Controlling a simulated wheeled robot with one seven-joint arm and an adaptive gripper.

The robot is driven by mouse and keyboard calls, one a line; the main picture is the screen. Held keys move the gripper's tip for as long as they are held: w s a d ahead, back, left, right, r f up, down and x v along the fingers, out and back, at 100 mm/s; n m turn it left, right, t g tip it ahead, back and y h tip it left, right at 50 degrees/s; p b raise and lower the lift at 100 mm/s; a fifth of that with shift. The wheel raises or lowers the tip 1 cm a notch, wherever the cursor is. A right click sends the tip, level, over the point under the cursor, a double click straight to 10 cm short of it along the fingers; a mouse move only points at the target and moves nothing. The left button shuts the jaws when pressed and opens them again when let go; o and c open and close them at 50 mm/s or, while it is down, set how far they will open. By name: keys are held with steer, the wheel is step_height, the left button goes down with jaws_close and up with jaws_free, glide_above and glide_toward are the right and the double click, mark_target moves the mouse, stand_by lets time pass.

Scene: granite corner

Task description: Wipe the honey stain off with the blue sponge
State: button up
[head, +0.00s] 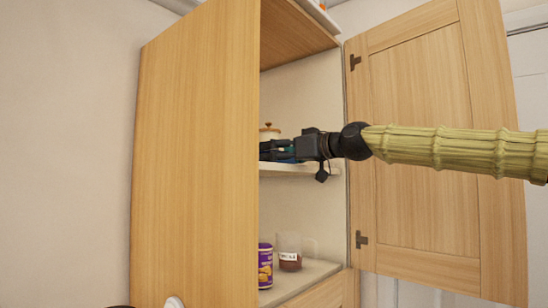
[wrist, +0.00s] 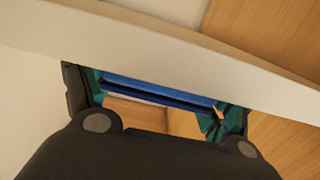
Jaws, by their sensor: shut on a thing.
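My gripper (head: 279,150) reaches in from the right at the middle shelf (head: 300,169) of an open wooden cabinet. In the wrist view its fingers (wrist: 158,105) with teal pads are shut on the blue sponge (wrist: 155,92), seen as a flat blue bar between them. The pale shelf edge crosses the wrist view just beyond the sponge and hides part of what lies there. I cannot tell whether the sponge touches the shelf. No honey stain shows in either view.
A jar with a lid (head: 269,132) stands on the middle shelf behind my gripper. A purple can (head: 265,266) and a clear labelled container (head: 289,252) stand on the lower shelf. Open cabinet doors flank the arm, left (head: 195,150) and right (head: 425,80).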

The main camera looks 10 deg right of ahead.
steer(key=shift+f+b+v, duration=0.2)
steer(key=shift+b+v, duration=0.35)
steer(key=shift+v, duration=0.8)
steer(key=shift+f+b+v, duration=0.15)
steer(key=shift+b+v, duration=0.35)
steer(key=shift+v, duration=0.85)
steer(key=shift+r+p, duration=0.95)
steer(key=shift+r, duration=0.55)
steer(key=shift+d, duration=0.1)
